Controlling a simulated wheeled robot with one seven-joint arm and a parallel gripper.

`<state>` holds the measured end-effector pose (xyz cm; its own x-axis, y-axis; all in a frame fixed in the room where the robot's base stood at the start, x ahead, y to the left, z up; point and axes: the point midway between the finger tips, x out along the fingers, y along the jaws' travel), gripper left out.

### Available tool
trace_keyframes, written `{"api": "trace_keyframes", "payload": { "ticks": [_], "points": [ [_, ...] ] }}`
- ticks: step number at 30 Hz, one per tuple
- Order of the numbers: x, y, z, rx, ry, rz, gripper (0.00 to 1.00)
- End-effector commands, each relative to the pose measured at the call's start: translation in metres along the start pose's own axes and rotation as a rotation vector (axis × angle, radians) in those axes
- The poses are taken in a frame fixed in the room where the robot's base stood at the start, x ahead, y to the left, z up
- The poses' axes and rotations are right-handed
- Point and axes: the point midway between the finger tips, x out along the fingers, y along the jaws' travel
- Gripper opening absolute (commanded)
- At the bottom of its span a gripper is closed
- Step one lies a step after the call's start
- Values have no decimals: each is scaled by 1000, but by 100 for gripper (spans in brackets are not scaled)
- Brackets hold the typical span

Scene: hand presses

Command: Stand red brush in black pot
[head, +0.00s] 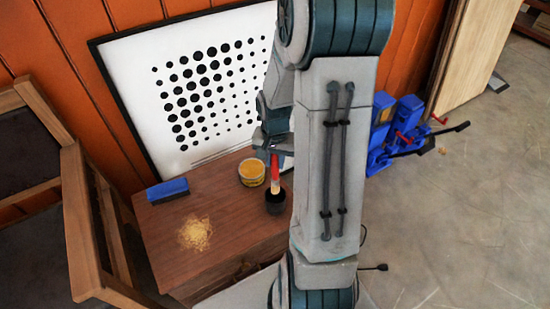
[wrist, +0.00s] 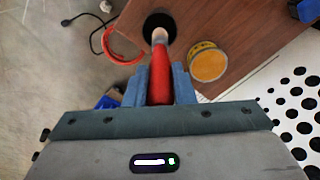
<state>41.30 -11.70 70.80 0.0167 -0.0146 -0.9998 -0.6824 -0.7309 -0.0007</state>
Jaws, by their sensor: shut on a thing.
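My gripper (head: 273,145) is shut on the red handle of the brush (head: 275,172), which hangs upright with its pale end down. The wrist view shows the red brush (wrist: 161,72) between the two blue-grey fingers of my gripper (wrist: 160,82). The black pot (head: 276,204) stands on the brown table, directly below the brush; it also shows in the wrist view (wrist: 158,18). The brush's lower end overlaps the pot's opening in both views. I cannot tell how deep it is inside. My arm hides the table to the pot's right in the head view.
A yellow tin (head: 251,172) stands close beside the pot. A blue block (head: 167,190) and a pile of shavings (head: 196,233) are on the brown table (head: 165,240). A dotted board (head: 130,90) leans behind. Blue presses (head: 385,145) stand at right.

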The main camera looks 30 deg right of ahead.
Motion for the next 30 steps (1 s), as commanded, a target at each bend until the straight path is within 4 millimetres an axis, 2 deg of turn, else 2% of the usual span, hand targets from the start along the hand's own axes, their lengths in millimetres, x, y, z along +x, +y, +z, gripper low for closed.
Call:
{"api": "trace_keyframes", "payload": {
  "ticks": [1,21,30],
  "points": [
    [8,0,0,0,-1,0,0],
    [61,0,1,1,0,1,0],
    [67,0,2,1,0,0,0]
  ]
}}
